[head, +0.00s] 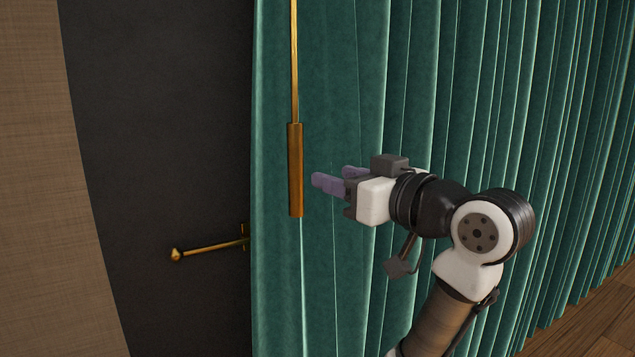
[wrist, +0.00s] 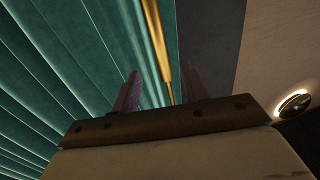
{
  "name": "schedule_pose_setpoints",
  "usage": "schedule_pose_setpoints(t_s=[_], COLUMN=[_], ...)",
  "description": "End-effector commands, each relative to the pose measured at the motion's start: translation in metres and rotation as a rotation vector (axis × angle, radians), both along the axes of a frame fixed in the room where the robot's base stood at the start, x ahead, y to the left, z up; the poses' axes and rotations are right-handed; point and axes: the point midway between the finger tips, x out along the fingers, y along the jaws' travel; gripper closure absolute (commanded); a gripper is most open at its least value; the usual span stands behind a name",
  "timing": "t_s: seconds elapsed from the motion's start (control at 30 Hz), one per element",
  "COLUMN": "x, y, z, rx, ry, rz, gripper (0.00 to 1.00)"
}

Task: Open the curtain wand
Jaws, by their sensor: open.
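The curtain wand (head: 295,170) is a thin gold rod with a thicker bronze handle, hanging upright in front of the green curtain (head: 350,90) near its left edge. My gripper (head: 331,176) is just right of the wand's handle in the head view, with its purple fingers pointing left towards it. The fingers are open and look empty. In the wrist view the wand (wrist: 157,40) runs down between the two fingers (wrist: 160,92), nearer the right one. Its lower end is hidden behind the gripper body, and I cannot tell whether it touches a finger.
A dark panel (head: 160,120) lies left of the curtain, with a brass lever-like fitting (head: 210,247) low beside the curtain edge. A beige wall (head: 30,180) is at far left. A round light fixture (wrist: 294,103) shows in the wrist view. Wooden floor (head: 585,315) shows at lower right.

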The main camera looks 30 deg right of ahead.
Motion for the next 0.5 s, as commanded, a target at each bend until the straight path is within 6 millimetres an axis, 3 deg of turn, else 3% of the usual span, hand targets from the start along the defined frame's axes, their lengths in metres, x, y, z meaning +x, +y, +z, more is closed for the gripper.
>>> schedule_pose_setpoints(t_s=[0.2,0.5], x=[-0.023,-0.025], y=[-0.003,-0.003], z=[0.0,0.001], rx=[0.0,0.0], ry=[0.0,0.0], rz=[-0.001,0.001], gripper=[0.55,0.55])
